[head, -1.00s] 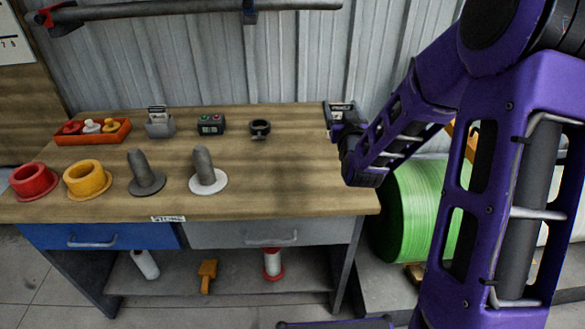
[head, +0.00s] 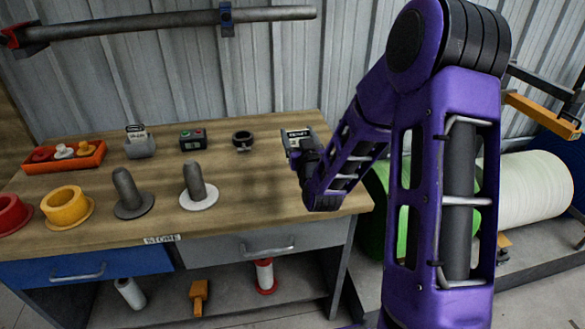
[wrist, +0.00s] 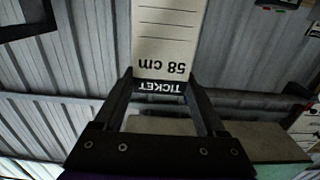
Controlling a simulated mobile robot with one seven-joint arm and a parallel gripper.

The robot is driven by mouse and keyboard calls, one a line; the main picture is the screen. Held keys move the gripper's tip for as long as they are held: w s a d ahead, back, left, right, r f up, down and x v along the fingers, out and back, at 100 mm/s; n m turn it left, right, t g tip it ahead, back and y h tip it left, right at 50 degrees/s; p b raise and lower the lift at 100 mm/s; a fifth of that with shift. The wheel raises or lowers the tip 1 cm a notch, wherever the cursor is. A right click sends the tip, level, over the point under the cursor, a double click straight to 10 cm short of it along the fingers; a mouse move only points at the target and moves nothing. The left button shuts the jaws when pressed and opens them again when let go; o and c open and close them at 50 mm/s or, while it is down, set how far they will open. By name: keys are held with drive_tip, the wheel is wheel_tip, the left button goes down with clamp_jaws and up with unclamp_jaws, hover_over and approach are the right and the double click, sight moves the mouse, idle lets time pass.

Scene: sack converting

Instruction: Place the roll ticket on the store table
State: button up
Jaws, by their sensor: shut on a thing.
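The roll ticket (wrist: 165,40) is a pale card with ruled lines, a dark band reading TICKET and "58 cm". My gripper (wrist: 162,90) is shut on its lower end in the wrist view. In the head view my gripper (head: 297,150) is at the right end of the store table (head: 240,215), and the ticket shows only as a small dark and pale patch (head: 297,134) there. The table has a wooden top and a STORE label on its front edge. I cannot tell the gap between ticket and tabletop.
On the table stand red (head: 12,214) and yellow (head: 67,207) flanged rings, two grey pegs on discs (head: 127,190), an orange tray (head: 62,170), a grey card holder (head: 139,148), a button box (head: 193,139) and a black ring (head: 242,141). The right front top is bare.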

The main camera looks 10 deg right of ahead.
wheel_tip(320, 180, down, 8)
drive_tip(key=shift+r+b, duration=0.1)
drive_tip(key=shift+b, duration=0.45)
drive_tip(key=shift+f, duration=0.3)
drive_tip(key=o, duration=1.2)
drive_tip(key=shift+r, duration=0.1)
drive_tip(key=shift+o, duration=0.2)
drive_tip(key=shift+s+r, duration=0.1)
drive_tip(key=shift+r, duration=0.05)
drive_tip(key=s, duration=0.3)
drive_tip(key=s+p, duration=0.1)
drive_tip(key=s, duration=0.6)
drive_tip(key=shift+r, duration=0.25)
drive_tip(key=shift+s+f+p, duration=0.25)
drive_tip(key=shift+s+p, duration=0.5)
drive_tip(key=shift+s, duration=0.15)
